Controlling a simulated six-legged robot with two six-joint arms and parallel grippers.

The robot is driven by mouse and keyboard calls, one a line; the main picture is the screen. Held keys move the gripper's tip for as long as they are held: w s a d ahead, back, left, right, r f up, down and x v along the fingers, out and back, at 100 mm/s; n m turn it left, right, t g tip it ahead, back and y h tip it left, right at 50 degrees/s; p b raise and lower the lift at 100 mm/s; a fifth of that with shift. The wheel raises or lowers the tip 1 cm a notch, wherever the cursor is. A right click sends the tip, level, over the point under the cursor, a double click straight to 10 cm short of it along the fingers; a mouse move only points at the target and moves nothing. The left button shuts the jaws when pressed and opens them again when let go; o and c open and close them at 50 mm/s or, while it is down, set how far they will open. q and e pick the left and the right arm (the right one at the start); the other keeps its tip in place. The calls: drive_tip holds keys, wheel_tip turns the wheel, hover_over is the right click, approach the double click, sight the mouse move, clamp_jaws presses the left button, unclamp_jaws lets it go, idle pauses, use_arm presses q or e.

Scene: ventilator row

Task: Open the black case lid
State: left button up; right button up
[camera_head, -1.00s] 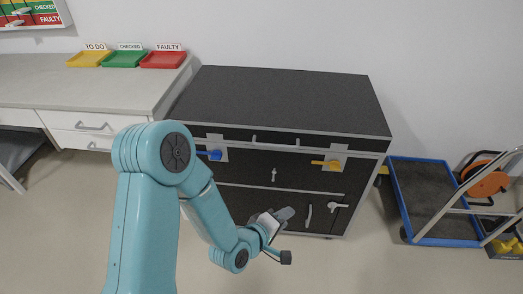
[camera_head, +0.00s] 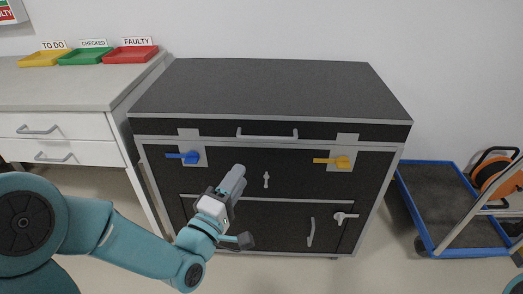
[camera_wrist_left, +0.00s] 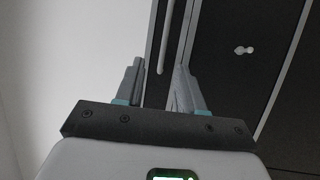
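The black case (camera_head: 225,222) stands against the wall with its black lid (camera_head: 270,90) down flat. A grey bar handle (camera_head: 267,137) runs along the lid's front edge. A blue latch (camera_head: 190,157) is at the front left and a yellow latch (camera_head: 340,162) at the front right; both levers lie sideways. My left gripper (camera_head: 238,172) is before the case front, below the lid handle. In the left wrist view its fingers (camera_wrist_left: 161,75) are apart and empty, with a grey bar (camera_wrist_left: 166,40) on the case beyond them. My right gripper is out of view.
A bench (camera_head: 70,88) with yellow (camera_head: 44,60), green (camera_head: 86,57) and red (camera_head: 131,55) trays stands left of the case. A blue-edged trolley (camera_head: 440,205) with an orange reel (camera_head: 492,172) is at the right. The wall is close behind.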

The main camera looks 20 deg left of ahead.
sight(267, 139)
use_arm(q)
drive_tip(key=shift+w+d+r+p, duration=0.25)
drive_tip(key=shift+w+d+p, duration=0.1)
drive_tip(key=shift+w, duration=2.25)
drive_tip(key=shift+w+d+r+p, duration=0.25)
drive_tip(key=shift+w+d, duration=0.05)
drive_tip(key=shift+w, duration=2.3)
drive_tip(key=shift+w+d+r+p, duration=0.25)
drive_tip(key=shift+w+d+p, duration=0.1)
drive_tip(key=shift+w, duration=2.25)
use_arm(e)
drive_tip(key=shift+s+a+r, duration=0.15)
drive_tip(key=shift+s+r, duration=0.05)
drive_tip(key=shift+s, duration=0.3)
use_arm(q)
clamp_jaws()
